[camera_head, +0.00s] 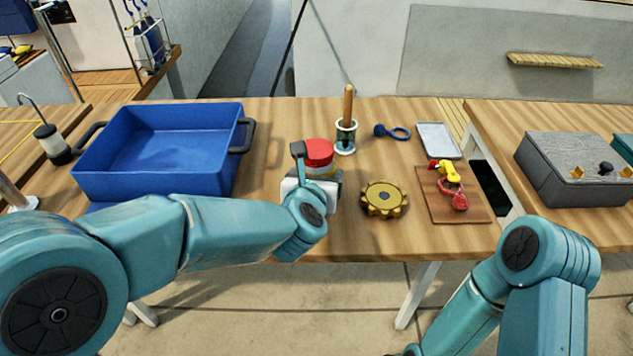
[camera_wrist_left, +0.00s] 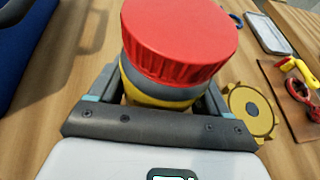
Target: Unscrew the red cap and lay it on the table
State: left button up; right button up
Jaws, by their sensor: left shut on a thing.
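The red cap (camera_head: 318,153) sits on top of a yellow jar (camera_head: 324,170) with a grey band near the front edge of the table. In the left wrist view the red cap (camera_wrist_left: 180,40) fills the top middle, with the grey band and yellow side of the jar (camera_wrist_left: 150,92) just below. My left gripper (camera_head: 310,165) is shut on the jar, its fingers on either side just below the cap's rim (camera_wrist_left: 158,90). The contact points are partly hidden. My right arm is low at the right, and its gripper is not visible.
A blue bin (camera_head: 215,165) stands left on the table (camera_head: 270,125). A brass gear (camera_head: 384,198) lies right of the jar. Behind are a wooden-handled tool (camera_head: 347,115), a blue shackle (camera_head: 392,131) and a pale tray (camera_head: 437,140). A board (camera_head: 475,205) holds red and yellow parts.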

pick_arm(q)
notch_tip(320, 180, up, 17)
jog(key=p, duration=0.6)
jog(key=shift+r+p, duration=0.15)
jog(key=shift+p, duration=0.15)
